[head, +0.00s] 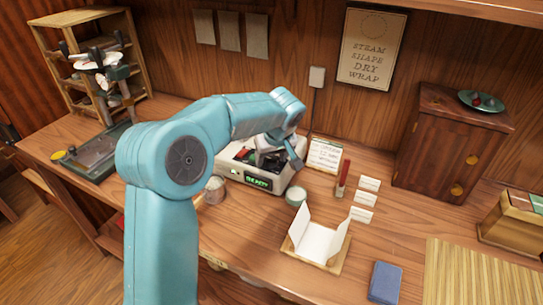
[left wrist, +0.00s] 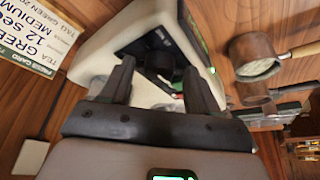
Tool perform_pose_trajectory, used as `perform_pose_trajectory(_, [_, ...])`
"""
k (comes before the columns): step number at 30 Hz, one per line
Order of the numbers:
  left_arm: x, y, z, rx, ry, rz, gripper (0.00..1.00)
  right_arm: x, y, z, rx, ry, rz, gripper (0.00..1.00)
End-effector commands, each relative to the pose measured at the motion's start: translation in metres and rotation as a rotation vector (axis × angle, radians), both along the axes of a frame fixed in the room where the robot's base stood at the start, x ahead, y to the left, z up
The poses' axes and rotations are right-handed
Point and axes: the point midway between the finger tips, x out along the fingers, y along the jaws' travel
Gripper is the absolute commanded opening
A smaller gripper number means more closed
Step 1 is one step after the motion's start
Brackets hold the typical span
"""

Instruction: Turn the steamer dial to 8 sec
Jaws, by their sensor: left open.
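The steamer (head: 236,157) is a pale box with a dark top and a green-lit READY display (head: 258,182). It stands on the wooden counter behind my left arm. My left gripper (head: 280,156) is at the steamer's right side and partly covers it. In the left wrist view the open fingers (left wrist: 161,88) point at the pale steamer body (left wrist: 160,30). A dark part (left wrist: 158,62) shows between the fingertips; I cannot tell whether it is the dial or whether they touch it. No dial setting can be read. My right gripper is not in view.
A small pale-topped jar (head: 296,196), a red-handled tool (head: 343,176) and an open white wrapper (head: 318,240) are close by. A cabinet (head: 450,145) stands farther right.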

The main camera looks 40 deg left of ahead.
Motion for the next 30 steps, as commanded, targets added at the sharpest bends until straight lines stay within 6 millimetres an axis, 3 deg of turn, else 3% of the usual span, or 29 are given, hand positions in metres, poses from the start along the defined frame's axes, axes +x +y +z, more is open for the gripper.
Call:
perform_pose_trajectory(4, [0.0001, 0.0000, -0.0001, 0.000, 0.000, 0.000, 0.61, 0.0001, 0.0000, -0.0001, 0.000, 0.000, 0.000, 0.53])
perform_pose_trajectory(5, [0.0001, 0.0000, 0.0000, 0.000, 0.000, 0.000, 0.54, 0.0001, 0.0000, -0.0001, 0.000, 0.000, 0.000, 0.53])
perform_pose_trajectory(9, [0.0000, -0.0002, 0.0001, 0.000, 0.000, 0.000, 0.09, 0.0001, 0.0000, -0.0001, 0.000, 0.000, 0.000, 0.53])
perform_pose_trajectory(10, [0.0000, -0.0002, 0.0002, 0.000, 0.000, 0.000, 0.07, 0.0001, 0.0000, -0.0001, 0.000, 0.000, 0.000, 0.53])
perform_pose_trajectory(20, [-0.0006, -0.0001, -0.0001, -0.001, 0.000, -0.036, 0.07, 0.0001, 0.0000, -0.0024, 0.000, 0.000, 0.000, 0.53])
perform_pose_trajectory(30, [-0.0019, 0.0013, 0.0007, 0.000, -0.003, -0.262, 0.07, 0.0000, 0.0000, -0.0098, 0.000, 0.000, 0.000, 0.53])
